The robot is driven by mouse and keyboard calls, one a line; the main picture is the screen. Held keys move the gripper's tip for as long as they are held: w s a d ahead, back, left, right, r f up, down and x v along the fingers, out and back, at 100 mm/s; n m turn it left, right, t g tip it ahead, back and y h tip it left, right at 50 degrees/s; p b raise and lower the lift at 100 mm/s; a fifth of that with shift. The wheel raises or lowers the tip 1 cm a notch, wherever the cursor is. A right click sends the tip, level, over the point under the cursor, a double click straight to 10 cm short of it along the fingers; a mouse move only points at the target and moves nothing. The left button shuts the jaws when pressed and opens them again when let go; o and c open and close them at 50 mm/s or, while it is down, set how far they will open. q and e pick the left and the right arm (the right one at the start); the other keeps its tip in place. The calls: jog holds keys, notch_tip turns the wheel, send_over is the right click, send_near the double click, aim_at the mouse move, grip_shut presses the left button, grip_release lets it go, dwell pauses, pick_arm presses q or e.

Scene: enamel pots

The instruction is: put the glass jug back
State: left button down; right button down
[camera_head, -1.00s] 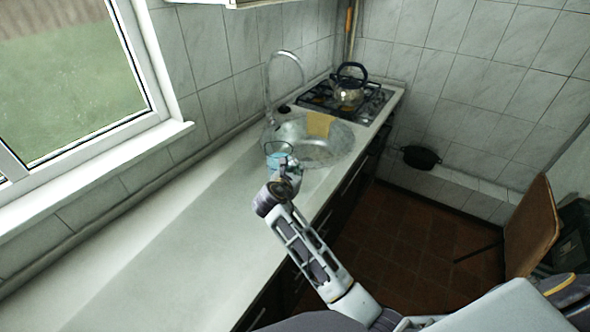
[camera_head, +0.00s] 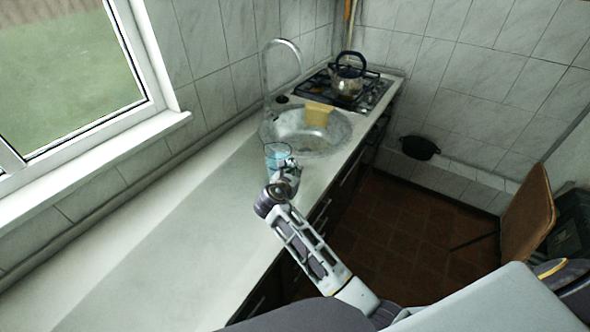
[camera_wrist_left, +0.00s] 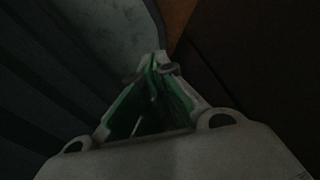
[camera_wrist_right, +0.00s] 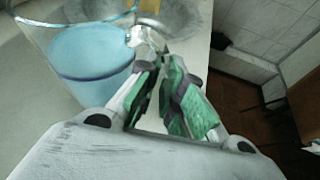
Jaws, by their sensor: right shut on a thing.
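The glass jug (camera_head: 277,158), clear with blue liquid inside, is over the counter just on the near side of the sink. In the right wrist view the jug (camera_wrist_right: 92,68) is large at the upper left and looks upright. My right gripper (camera_head: 289,172) is at the jug's right side. In the right wrist view its green-padded fingers (camera_wrist_right: 160,80) are shut on the jug's handle side. I cannot tell whether the jug's base touches the counter. My left gripper (camera_wrist_left: 155,65) shows only in the left wrist view, dark, with its fingertips together and nothing visible between them.
The round sink (camera_head: 338,140) has a yellow cloth (camera_head: 318,114) on its far rim and a tall tap (camera_head: 267,75) behind. A kettle (camera_head: 347,82) stands on the stove. The near counter (camera_head: 150,240) is bare. A chair (camera_head: 527,210) stands at the right.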

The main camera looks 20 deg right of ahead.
jog(key=shift+f, duration=0.6)
jog(key=c, duration=2)
grip_release()
jog(key=shift+f, duration=0.25)
jog(key=o, duration=0.5)
jog(key=shift+c, duration=0.2)
jog(key=shift+r, duration=0.1)
jog(key=v, duration=1.2)
jog(key=shift+r, duration=0.1)
